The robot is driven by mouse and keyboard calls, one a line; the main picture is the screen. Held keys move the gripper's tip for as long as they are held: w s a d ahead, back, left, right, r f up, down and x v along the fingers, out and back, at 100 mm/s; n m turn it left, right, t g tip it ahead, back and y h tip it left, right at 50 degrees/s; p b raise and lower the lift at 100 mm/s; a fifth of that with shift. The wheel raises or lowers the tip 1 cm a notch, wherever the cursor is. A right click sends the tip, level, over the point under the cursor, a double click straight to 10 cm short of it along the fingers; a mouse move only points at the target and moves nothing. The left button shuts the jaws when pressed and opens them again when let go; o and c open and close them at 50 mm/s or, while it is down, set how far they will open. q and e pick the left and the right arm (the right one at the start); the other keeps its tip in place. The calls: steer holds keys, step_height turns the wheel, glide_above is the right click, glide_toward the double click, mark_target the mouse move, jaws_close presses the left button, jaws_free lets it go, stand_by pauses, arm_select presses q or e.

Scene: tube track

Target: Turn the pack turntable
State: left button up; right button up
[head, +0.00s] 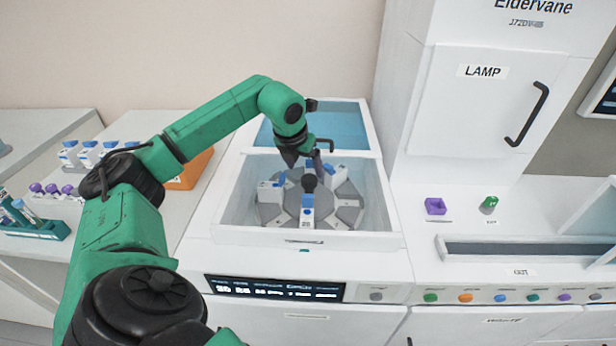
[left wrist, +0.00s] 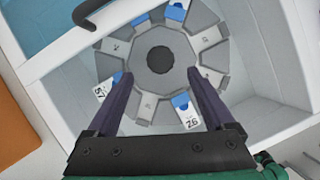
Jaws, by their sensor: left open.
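The pack turntable (head: 345,214) is a grey segmented disc with a dark centre knob (head: 310,182), inside an open white bay. It carries several white packs with blue tops, one marked 26 (head: 307,212). In the left wrist view the turntable (left wrist: 208,38) shows from above, with its round dark hub (left wrist: 160,60) and the pack marked 76 or 26 (left wrist: 187,112). My left gripper (head: 302,160) is over the turntable, pointing down. In the left wrist view its two dark fingers (left wrist: 158,85) are spread, with nothing held between them. My right gripper is not in view.
The bay has white walls (head: 385,205) around the turntable and a raised blue see-through lid (head: 345,125) behind. A display panel (head: 275,288) is on the front. A lamp cabinet (head: 480,100) stands to the right. An orange box (head: 190,172) and racks are to the left.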

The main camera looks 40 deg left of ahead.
mark_target(309, 179)
arm_select(q)
steer(key=x, duration=0.6)
steer(key=shift+w+f+p, duration=0.15)
steer(key=shift+p, duration=0.25)
steer(key=shift+c, duration=0.4)
jaws_close()
